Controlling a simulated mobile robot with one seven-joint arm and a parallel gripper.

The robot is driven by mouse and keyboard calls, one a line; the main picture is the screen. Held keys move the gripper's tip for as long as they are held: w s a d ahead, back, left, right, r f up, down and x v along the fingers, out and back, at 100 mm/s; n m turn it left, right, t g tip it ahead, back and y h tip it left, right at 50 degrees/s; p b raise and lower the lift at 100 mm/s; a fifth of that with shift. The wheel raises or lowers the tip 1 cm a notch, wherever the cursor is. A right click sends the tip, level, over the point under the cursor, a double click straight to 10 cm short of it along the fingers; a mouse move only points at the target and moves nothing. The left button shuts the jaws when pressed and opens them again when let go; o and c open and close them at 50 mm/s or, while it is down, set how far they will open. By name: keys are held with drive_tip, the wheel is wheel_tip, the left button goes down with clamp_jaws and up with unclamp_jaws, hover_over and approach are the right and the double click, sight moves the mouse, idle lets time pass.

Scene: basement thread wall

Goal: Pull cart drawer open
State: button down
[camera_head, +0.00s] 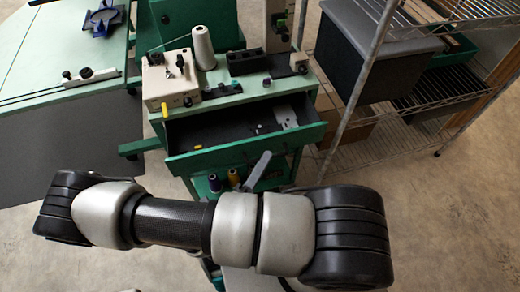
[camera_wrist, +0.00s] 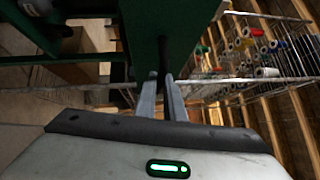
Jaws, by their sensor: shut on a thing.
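The green cart (camera_head: 222,98) stands in the upper middle of the head view, with its top drawer (camera_head: 215,157) pulled out. The drawer's dark interior shows, with a metal plate and small parts inside. My gripper (camera_head: 261,159) is at the middle of the drawer front, partly hidden by my arm. In the wrist view my gripper's fingers (camera_wrist: 164,82) are close together on a dark handle (camera_wrist: 163,52) that runs along the underside of the green panel. The exact contact is hard to make out.
A beige device (camera_head: 170,80) and a white thread cone (camera_head: 203,47) stand on the cart. Thread spools (camera_head: 234,177) sit on a lower shelf. A wire rack (camera_head: 372,75) stands close on the right, and a green table (camera_head: 50,45) on the left. Bare floor lies at the lower right.

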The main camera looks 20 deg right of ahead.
drive_tip(key=c, duration=1.8)
unclamp_jaws()
drive_tip(key=shift+c, duration=0.2)
drive_tip(key=shift+a, duration=0.1)
drive_tip(key=v, duration=1.7)
drive_tip(key=shift+s+a, duration=0.1)
drive_tip(key=shift+a, duration=0.05)
